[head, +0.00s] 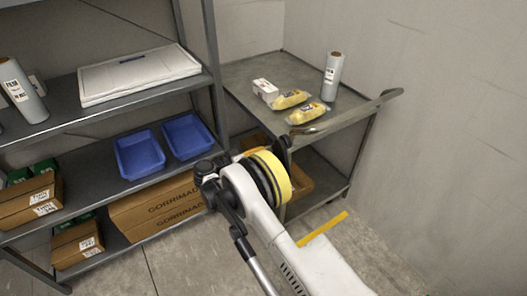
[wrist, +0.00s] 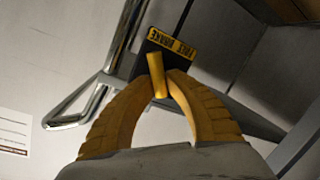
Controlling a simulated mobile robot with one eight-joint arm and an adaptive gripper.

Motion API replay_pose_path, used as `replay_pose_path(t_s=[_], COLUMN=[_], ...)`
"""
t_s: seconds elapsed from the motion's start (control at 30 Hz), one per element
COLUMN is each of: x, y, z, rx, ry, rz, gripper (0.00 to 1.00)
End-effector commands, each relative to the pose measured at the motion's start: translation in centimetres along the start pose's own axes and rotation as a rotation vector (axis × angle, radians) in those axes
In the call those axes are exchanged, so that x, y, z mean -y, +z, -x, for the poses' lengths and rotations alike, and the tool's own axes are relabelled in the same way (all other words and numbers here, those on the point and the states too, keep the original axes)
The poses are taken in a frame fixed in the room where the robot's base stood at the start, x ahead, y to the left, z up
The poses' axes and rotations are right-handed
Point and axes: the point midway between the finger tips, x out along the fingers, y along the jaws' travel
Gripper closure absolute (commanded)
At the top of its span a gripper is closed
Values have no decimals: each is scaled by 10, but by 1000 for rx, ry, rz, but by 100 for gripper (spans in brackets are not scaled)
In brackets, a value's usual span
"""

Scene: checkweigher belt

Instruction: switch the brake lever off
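The brake lever (wrist: 157,76) is a short yellow bar in the wrist view. It stands in front of a black plate (wrist: 172,48) with a yellow label that appears to read "CART BRAKE". My gripper (wrist: 159,77) has two curved yellow fingers, with one tip on each side of the lever. The tips look closed onto it. In the head view my arm covers the area by the cart's near end, and the lever cannot be made out there.
The grey cart (head: 244,75) carries yellow packs (head: 308,113), a white box (head: 265,88) and a film roll (head: 332,75). A shelf rack (head: 70,122) with blue bins (head: 139,154) and cartons stands close on the left. A wall bounds the right. Yellow tape (head: 322,228) marks the floor.

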Motion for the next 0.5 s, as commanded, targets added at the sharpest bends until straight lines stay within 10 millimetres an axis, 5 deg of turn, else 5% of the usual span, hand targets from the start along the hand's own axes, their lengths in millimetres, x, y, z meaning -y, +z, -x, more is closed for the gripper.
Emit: replay_pose_path(t_s=[0.07,0.5], x=[0,1], y=[0,0], z=[-1,14], rx=[1,-1], ry=[1,-2], rz=[0,-1], gripper=[62,62])
